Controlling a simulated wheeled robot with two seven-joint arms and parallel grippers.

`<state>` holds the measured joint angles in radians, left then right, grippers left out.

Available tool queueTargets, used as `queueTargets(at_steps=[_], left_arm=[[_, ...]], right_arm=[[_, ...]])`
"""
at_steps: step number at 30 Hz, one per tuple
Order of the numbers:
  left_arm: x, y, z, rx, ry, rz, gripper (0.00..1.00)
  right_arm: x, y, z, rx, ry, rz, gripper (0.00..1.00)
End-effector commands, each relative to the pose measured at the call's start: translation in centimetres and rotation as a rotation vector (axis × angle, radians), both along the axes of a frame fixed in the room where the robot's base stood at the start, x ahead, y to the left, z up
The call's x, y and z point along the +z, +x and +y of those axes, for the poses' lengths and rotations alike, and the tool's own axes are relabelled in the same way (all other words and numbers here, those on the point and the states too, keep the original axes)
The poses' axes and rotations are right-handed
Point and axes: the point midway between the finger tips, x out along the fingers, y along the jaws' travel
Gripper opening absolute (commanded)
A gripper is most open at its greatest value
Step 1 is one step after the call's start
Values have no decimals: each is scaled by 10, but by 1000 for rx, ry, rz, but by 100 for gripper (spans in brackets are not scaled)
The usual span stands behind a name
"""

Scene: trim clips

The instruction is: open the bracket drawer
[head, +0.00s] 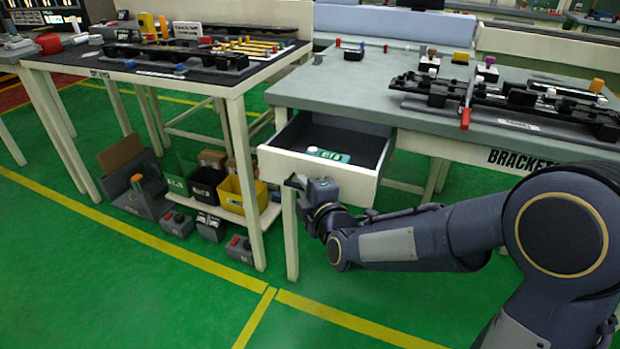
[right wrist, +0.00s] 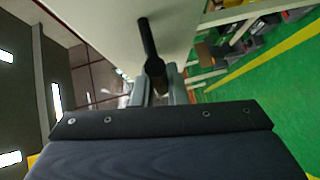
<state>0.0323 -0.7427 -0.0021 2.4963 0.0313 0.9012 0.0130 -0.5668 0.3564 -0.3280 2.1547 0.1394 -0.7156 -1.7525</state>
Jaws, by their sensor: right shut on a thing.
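The bracket drawer (head: 350,187) is pulled out from under the right-hand grey table, and its dark inside shows from above. A small green and white item (head: 328,155) lies in it. My right gripper (head: 297,182) is at the drawer's pale front. In the right wrist view, my right gripper (right wrist: 155,90) is shut on the dark bar handle (right wrist: 150,45), which stands off the pale drawer front (right wrist: 178,25). The head view mostly hides the handle behind the gripper. My left gripper is not in view.
The bracket table (head: 310,90) carries black fixtures and several small coloured parts. A second table (head: 150,80) stands at left, with bins (head: 240,193) on a low shelf and grey boxes on the floor. Green floor (head: 200,310) in front is free.

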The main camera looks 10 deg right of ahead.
Motion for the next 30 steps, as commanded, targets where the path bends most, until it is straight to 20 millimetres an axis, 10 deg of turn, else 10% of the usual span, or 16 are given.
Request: queueTargets(at_steps=[11,17,30], left_arm=[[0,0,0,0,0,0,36],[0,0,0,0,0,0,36],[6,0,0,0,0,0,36]], right_arm=[[-1,-2,1,0,0,1,0],[-1,-2,1,0,0,1,34],[4,-18,-2,1,1,0,34]])
